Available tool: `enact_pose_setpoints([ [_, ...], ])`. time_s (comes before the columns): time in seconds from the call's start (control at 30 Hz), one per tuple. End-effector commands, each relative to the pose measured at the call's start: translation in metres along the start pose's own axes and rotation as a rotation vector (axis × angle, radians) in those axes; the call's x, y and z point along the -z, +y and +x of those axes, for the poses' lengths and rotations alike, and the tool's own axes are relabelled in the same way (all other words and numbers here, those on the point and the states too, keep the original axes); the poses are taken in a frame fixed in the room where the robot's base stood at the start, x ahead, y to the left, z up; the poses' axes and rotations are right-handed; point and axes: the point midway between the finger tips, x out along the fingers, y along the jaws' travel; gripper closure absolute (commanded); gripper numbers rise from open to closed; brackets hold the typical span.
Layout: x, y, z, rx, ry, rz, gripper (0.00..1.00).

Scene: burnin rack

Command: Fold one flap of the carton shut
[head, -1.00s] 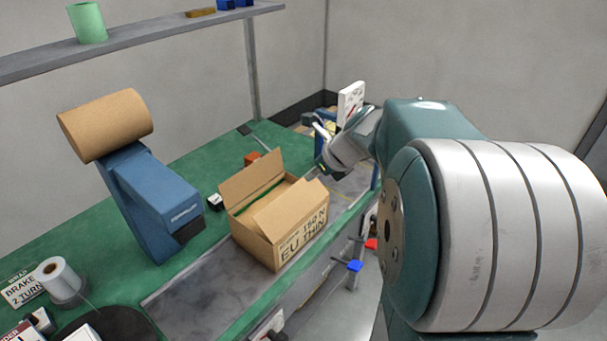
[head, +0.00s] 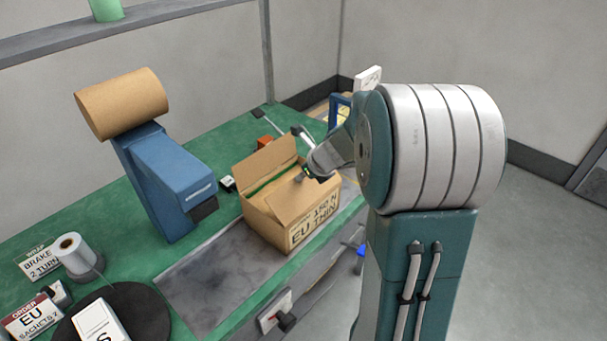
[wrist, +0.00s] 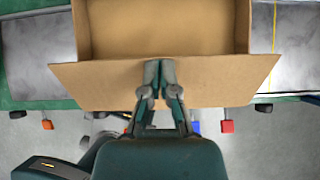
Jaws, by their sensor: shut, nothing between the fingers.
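The open brown cardboard carton (head: 268,229) sits on the bench with its printed side toward the front right. One flap (head: 262,163) stands up at its back left. Another flap (head: 296,205) slants at the near right side. In the wrist view the carton's inside (wrist: 165,25) is open at the top, and a wide flap (wrist: 210,85) spreads across below it. My gripper (wrist: 159,64) is shut and empty, with its fingertips over the middle of this flap. In the head view my gripper (head: 301,178) is at the carton's right side. I cannot tell whether it touches the flap.
A blue dispenser (head: 165,185) with a brown paper roll (head: 122,103) stands left of the carton. A grey plate (head: 215,280) lies in front on the green bench (head: 200,153). A white roll (head: 70,252) and signs are at the lower left. Floor is clear at right.

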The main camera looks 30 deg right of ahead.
Motion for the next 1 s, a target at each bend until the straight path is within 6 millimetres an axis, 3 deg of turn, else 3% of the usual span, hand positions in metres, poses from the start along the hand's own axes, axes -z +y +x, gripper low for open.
enact_pose_setpoints([
  [0.47,-0.003,0.001,0.005,-0.002,0.067,-0.004,1.0],
  [0.87,-0.005,0.0,0.022,-0.001,0.277,-0.004,1.0],
  [1.0,-0.004,0.0,0.029,-0.001,0.271,0.0,1.0],
])
